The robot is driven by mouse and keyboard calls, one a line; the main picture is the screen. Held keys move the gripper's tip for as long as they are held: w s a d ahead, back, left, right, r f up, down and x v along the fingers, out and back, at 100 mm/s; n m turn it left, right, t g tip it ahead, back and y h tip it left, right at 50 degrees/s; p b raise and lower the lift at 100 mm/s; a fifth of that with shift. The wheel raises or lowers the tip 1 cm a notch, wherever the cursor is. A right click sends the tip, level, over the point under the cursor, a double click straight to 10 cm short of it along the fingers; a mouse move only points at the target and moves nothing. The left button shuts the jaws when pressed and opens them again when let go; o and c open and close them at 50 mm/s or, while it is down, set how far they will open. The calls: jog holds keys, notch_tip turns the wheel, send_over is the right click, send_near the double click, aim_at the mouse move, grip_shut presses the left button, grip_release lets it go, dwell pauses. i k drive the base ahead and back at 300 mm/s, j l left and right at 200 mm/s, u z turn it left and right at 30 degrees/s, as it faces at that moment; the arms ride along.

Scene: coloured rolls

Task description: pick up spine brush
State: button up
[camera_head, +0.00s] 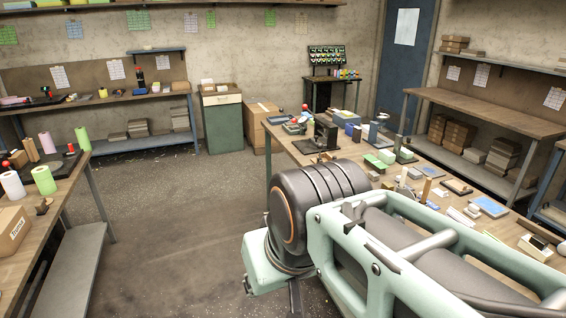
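I cannot pick out a spine brush for certain among the small items on the long workbench (345,155) to the right of centre. An upright wooden-coloured piece (427,190) stands on that bench, too small to identify. My arm reaches in from the lower right, in front of the bench, and hides part of its top and near side. My gripper hangs below the wrist at the bottom centre. Only a thin dark part of it shows, so its fingers and anything in them are hidden.
A left bench (75,190) holds coloured rolls and a cardboard box (13,231). A green cabinet (222,122) and stacked cartons (258,122) stand at the back. A wooden shelf bench (485,112) lines the right wall. The floor (170,220) between the benches is clear.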

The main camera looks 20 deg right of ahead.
aim_at(427, 186)
jog(key=i+z, duration=0.3)
jog(key=i, duration=0.2)
jog(key=i+j+z, duration=0.15)
jog(key=i+z, duration=0.15)
jog(key=i, duration=0.25)
jog(key=i+z, duration=0.15)
jog(key=z, duration=0.25)
jog(key=i+z, duration=0.15)
jog(key=z, duration=0.25)
jog(key=i+z, duration=0.15)
jog(key=z, duration=0.3)
jog(key=j, duration=0.05)
